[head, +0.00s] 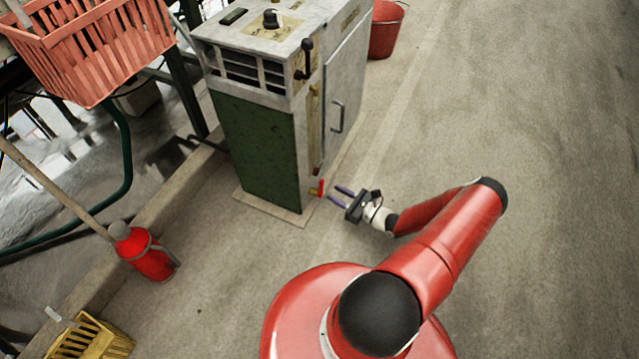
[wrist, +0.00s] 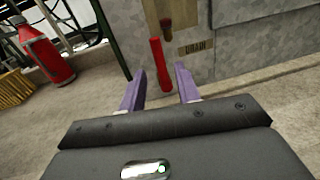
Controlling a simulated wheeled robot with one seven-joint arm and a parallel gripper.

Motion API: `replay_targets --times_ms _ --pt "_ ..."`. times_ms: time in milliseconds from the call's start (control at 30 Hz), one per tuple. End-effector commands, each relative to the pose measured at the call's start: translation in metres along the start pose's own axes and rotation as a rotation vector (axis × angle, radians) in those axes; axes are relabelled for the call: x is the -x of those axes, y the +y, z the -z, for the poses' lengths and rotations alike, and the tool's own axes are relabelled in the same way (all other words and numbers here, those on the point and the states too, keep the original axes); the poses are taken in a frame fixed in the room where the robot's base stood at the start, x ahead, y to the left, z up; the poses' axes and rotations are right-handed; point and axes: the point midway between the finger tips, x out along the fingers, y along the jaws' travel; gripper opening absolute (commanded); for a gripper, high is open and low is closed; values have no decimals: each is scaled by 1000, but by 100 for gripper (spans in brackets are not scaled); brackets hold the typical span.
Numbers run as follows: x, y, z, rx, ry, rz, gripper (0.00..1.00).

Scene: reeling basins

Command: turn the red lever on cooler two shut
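The cooler (head: 262,150) is a worn grey cabinet with a green side panel. A small red lever (head: 321,187) sits low at its near corner, on a brass fitting. In the wrist view the red lever (wrist: 159,66) stands roughly upright, beside a label that seems to read "DRAIN" (wrist: 197,48). My gripper (head: 340,196) is open, with its two purple fingers pointing at the lever. In the wrist view the fingers (wrist: 160,82) are spread, with the lever ahead between them. No contact shows. I cannot read a number on the cooler.
A red bucket (head: 385,30) stands behind the cooler. A red fire extinguisher (head: 146,254), a yellow basket (head: 92,340) and a red basket (head: 95,45) are at the left. A black handle (head: 304,60) is higher on the cabinet. The floor at the right is clear.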

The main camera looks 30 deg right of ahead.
Motion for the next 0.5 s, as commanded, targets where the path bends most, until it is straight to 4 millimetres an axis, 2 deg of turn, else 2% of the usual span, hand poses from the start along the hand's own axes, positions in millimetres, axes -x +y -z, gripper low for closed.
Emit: replay_targets --times_ms 300,500 --pt "-51 1 0 1 0 -5 33" --pt "-67 1 0 2 1 -5 33"
